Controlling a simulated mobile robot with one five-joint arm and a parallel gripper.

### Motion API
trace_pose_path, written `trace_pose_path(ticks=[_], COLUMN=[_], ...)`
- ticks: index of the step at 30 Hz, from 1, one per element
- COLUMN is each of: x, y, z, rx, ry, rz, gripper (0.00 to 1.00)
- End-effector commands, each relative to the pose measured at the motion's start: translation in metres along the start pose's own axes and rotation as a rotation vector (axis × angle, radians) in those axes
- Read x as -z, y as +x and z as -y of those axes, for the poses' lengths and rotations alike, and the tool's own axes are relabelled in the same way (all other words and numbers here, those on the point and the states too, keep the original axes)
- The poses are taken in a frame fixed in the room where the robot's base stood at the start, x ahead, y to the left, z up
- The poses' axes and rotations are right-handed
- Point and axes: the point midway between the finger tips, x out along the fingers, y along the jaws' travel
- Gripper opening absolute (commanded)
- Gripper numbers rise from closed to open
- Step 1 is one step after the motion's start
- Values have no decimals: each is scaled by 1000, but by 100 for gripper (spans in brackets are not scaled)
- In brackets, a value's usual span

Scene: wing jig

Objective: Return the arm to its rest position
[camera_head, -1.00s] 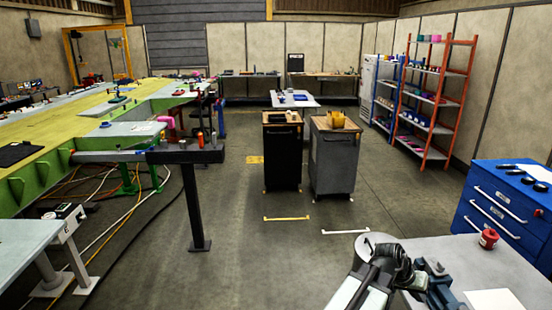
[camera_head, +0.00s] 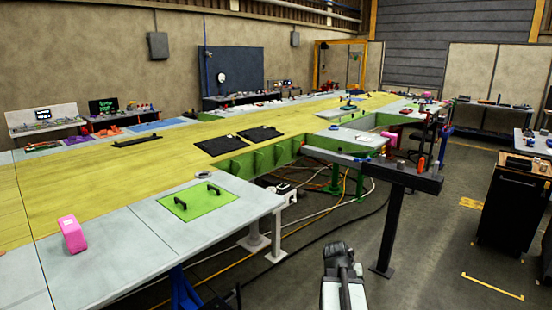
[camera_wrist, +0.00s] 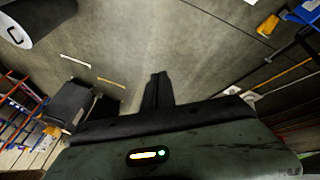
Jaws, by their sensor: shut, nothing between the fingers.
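My arm shows at the bottom of the head view, right of centre, with its dark end (camera_head: 340,256) over the open concrete floor. In the wrist view my gripper (camera_wrist: 158,80) points out over the floor with its dark fingers together and nothing between them. The arm is apart from the long wing jig (camera_head: 90,190), which runs from lower left to the back. The lower part of the arm is cut off by the frame.
A dark post stand (camera_head: 385,235) rises just right of the arm. Cables (camera_head: 345,225) lie on the floor beside the jig. A pink block (camera_head: 72,234) and green plate (camera_head: 205,198) lie on the near jig. A black cabinet (camera_head: 510,215) stands right.

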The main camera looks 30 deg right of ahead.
Motion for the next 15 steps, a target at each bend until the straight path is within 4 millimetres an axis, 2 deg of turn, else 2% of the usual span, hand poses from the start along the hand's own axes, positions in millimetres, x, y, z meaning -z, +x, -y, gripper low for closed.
trace_pose_path(ticks=[1,2,3,5,6,9,12,15], x=[1,-1,-4,-14,-22,-54,-94,-135], y=[-13,-21,-32,-49,-61,-93,-125,-150], z=[47,73,107,156,188,264,326,367], rx=[37,59,89,131,160,230,296,349], ry=[-65,-99,-146,-216,-265,-387,-502,-593], rz=[-8,-10,-12,-12,-11,0,27,69], gripper=[0,0,0,0,0,0,0,0])
